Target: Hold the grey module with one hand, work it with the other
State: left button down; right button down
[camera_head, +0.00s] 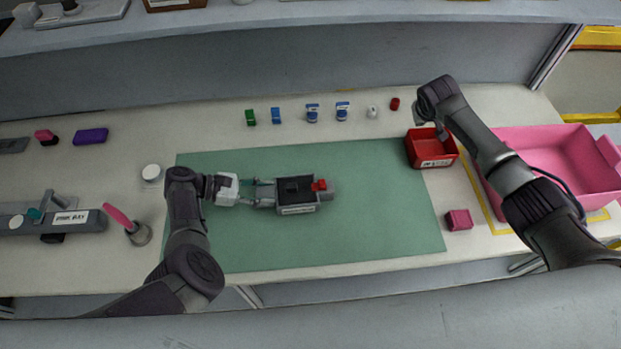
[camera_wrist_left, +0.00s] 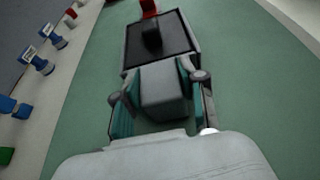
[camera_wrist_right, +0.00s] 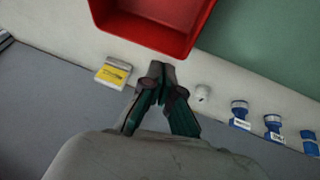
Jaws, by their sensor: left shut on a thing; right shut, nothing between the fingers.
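The grey module (camera_head: 296,209) lies on the green mat (camera_head: 370,240), with a dark top panel, a black knob and a red part (camera_head: 319,185) at its right end. My left gripper (camera_head: 258,193) is shut on the module's grey left end block; the left wrist view shows its fingers (camera_wrist_left: 160,92) on both sides of that block (camera_wrist_left: 163,88). My right gripper (camera_wrist_right: 161,80) is shut and empty, beside the red bin (camera_wrist_right: 150,33). In the head view its fingers (camera_head: 441,131) are partly hidden by the arm, over the bin's back edge.
Small green, blue, white and red pieces (camera_head: 342,111) stand in a row behind the mat. A yellow-labelled piece (camera_wrist_right: 114,73) lies near my right gripper. A pink crate (camera_head: 560,165) and a pink block (camera_head: 458,219) are at the right. The mat's right half is clear.

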jog(key=s+a+r+n+g+y, duration=0.15)
jog(key=a+n, duration=0.45)
jog(key=a, duration=1.1)
jog(key=n+g+h, duration=0.2)
jog(key=n+g, duration=0.2)
jog(key=n, duration=0.9)
send_near(314, 187)
notch_tip(314, 187, up, 3)
jog(key=shift+s+a+r, duration=0.1)
jog(key=shift+a+r, duration=0.05)
jog(key=shift+a, duration=0.2)
jog(key=x, duration=1)
jog(key=shift+a, duration=0.15)
